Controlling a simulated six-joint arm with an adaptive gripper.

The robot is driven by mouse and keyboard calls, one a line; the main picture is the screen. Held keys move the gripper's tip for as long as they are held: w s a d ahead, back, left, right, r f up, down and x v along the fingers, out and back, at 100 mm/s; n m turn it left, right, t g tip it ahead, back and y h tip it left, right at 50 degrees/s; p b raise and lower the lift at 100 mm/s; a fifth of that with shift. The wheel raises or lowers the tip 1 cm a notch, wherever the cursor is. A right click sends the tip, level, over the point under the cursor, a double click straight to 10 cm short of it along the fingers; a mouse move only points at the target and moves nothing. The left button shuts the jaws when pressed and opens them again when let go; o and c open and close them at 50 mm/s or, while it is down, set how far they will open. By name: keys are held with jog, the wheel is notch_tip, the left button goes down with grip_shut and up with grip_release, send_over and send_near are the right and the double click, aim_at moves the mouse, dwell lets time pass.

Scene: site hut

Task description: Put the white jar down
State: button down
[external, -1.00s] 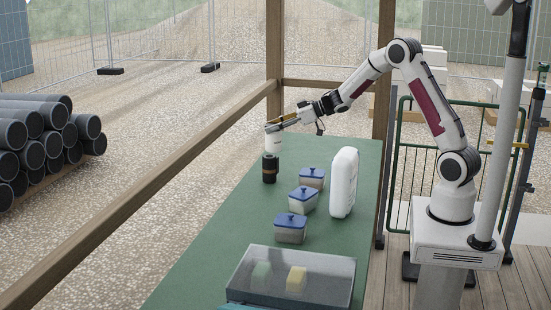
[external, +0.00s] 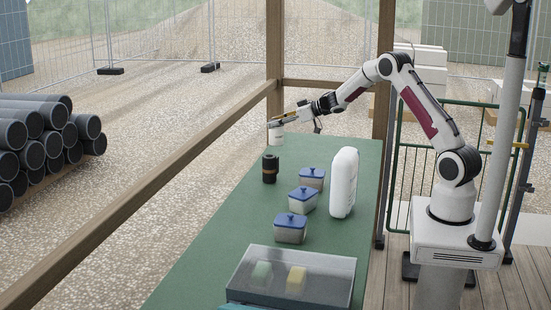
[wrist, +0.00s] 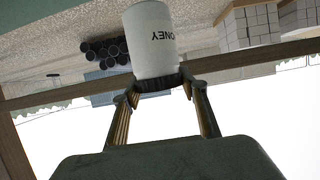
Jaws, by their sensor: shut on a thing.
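The white jar (external: 276,137) is in my gripper (external: 274,122) at the far end of the green table (external: 215,230). My gripper is shut on the jar near its top, and the jar hangs below the fingers. In the wrist view the white jar (wrist: 151,42) has dark lettering, partly readable as "ONEY", and a dark ribbed lid between the two fingers (wrist: 158,88). In the external view the jar appears above the table's far end; whether its base touches the surface is hard to tell.
A black and brown cylinder (external: 270,168) stands just in front of the jar. Blue-lidded containers (external: 302,201), a white canister (external: 344,183) and a clear-lidded box (external: 292,277) stand nearer. The table's left side is clear.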

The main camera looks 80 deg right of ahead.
aim_at(276, 142)
jog(key=shift+f, duration=0.95)
jog(key=shift+f, duration=3.1)
jog(key=shift+f, duration=1.9)
jog(key=shift+f, duration=0.1)
jog(key=c, duration=1.2)
grip_release()
jog(key=shift+o, duration=0.2)
jog(key=shift+s, duration=0.1)
